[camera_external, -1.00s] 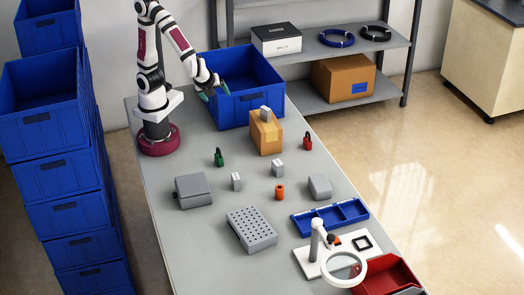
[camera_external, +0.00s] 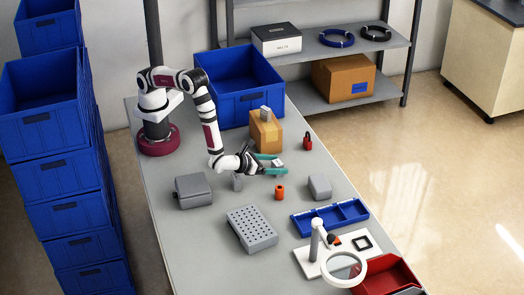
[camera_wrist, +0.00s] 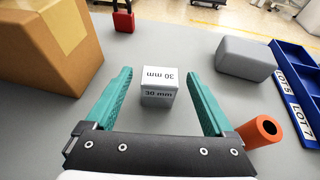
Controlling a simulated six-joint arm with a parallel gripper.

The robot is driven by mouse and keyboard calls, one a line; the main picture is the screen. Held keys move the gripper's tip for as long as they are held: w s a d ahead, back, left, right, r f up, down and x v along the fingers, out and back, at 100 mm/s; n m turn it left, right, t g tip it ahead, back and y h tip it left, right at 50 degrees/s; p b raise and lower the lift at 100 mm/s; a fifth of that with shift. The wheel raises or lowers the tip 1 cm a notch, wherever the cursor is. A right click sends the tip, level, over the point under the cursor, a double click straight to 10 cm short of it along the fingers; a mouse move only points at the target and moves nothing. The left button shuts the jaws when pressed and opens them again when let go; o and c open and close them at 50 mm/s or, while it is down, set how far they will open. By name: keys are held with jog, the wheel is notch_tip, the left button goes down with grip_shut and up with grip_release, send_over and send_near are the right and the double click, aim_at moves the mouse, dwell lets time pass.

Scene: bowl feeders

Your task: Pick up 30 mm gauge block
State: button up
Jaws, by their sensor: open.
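The 30 mm gauge block (camera_wrist: 158,86) is a small light-grey cube marked "30 mm" on its top and near face. It stands on the table between and a little ahead of the two teal fingers in the wrist view. My gripper (camera_wrist: 160,92) is open, with clear space on both sides of the block. In the external view my gripper (camera_external: 273,163) is low over the middle of the table, and the block (camera_external: 278,163) shows partly between the fingers.
A cardboard box (camera_wrist: 50,45) stands close on the left in the wrist view. An orange cylinder (camera_wrist: 261,132) is close to the right finger. A grey rounded block (camera_wrist: 245,58), blue tray (camera_wrist: 296,75) and red padlock (camera_wrist: 123,18) lie farther off.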

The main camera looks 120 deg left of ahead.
jog(key=x, duration=0.4)
jog(key=shift+a+f, duration=0.1)
jog(key=shift+f, duration=0.2)
grip_shut()
